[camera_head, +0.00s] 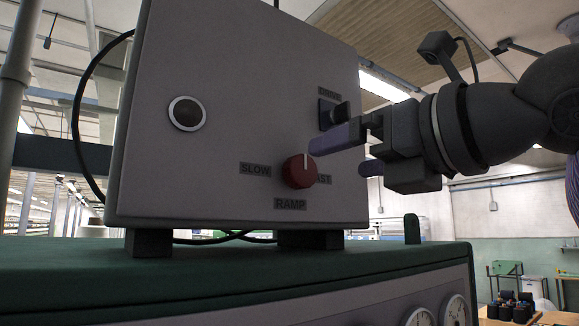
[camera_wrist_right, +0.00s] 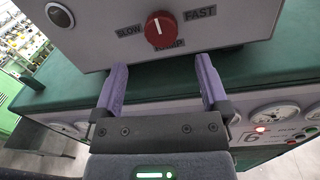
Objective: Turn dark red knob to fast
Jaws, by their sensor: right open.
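The dark red knob (camera_head: 299,171) is on the front of a grey box (camera_head: 230,90), between the SLOW label (camera_head: 255,169) and the partly hidden FAST label, above the RAMP label (camera_head: 290,204). Its white pointer line points straight up. It also shows in the right wrist view (camera_wrist_right: 160,30), with the FAST label (camera_wrist_right: 200,13) clear there. My right gripper (camera_head: 340,158) is open and empty, in front of the box near the knob. In the right wrist view, its two purple fingers (camera_wrist_right: 162,66) are spread below the knob, apart from it. My left gripper is out of view.
The box stands on short feet on a green-topped cabinet (camera_head: 200,272) with gauges (camera_head: 456,310) on its front. A black switch (camera_head: 332,114) sits above and right of the knob, close to my right fingers. A round button (camera_head: 186,113) is at upper left.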

